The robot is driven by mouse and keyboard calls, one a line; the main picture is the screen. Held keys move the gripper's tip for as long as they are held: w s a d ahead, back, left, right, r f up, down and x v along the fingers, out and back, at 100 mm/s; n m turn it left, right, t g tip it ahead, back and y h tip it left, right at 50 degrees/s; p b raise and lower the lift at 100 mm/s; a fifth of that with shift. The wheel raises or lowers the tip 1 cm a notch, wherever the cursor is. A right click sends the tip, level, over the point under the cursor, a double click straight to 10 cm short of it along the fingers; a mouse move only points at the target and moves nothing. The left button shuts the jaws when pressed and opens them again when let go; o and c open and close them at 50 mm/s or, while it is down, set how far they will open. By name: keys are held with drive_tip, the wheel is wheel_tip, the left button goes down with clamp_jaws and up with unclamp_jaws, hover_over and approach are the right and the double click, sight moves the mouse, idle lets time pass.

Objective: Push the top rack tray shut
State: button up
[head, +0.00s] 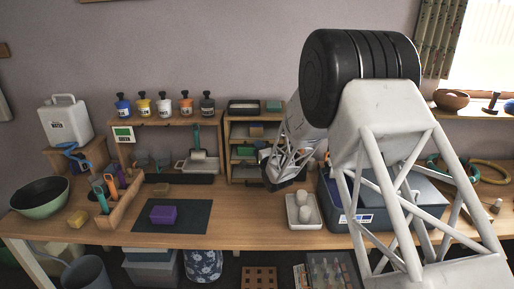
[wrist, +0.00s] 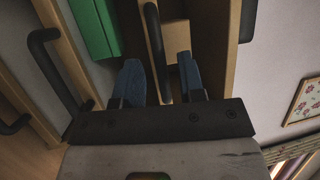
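The wooden rack (head: 230,160) stands at the back of the table, with several trays stacked in it. In the wrist view a wooden tray front with a dark bar handle (wrist: 154,40) shows ahead of my gripper (wrist: 161,80); it appears to be the top tray. My gripper's two blue-grey fingers are apart, one on each side of that handle, and nothing is held. Whether they touch the tray cannot be told. In the head view my arm hides the rack's right side, and how far the tray sticks out is unclear.
A green block (wrist: 93,28) lies beside the tray in the wrist view, near another dark handle (wrist: 55,65). A dark mat with a purple block (head: 163,214) lies left.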

drive_tip(key=shift+v, duration=2.7)
drive_tip(key=s+d+r+n+g+h, duration=0.3)
drive_tip(key=s+d+r, duration=0.35)
drive_tip(key=s, duration=0.35)
drive_tip(key=s+d+r+n+g+h, duration=0.2)
drive_tip(key=s+d+r+g+h, duration=0.25)
drive_tip(key=s+r, duration=0.45)
drive_tip(key=s+d+n+g, duration=0.2)
drive_tip(key=s+n+g, duration=0.1)
drive_tip(key=s, duration=1.6)
drive_tip(key=s+d+n+g, duration=0.3)
drive_tip(key=s+n+g, duration=0.1)
drive_tip(key=s, duration=1.6)
drive_tip(key=shift+s+g, duration=0.25)
drive_tip(key=shift+g, duration=0.4)
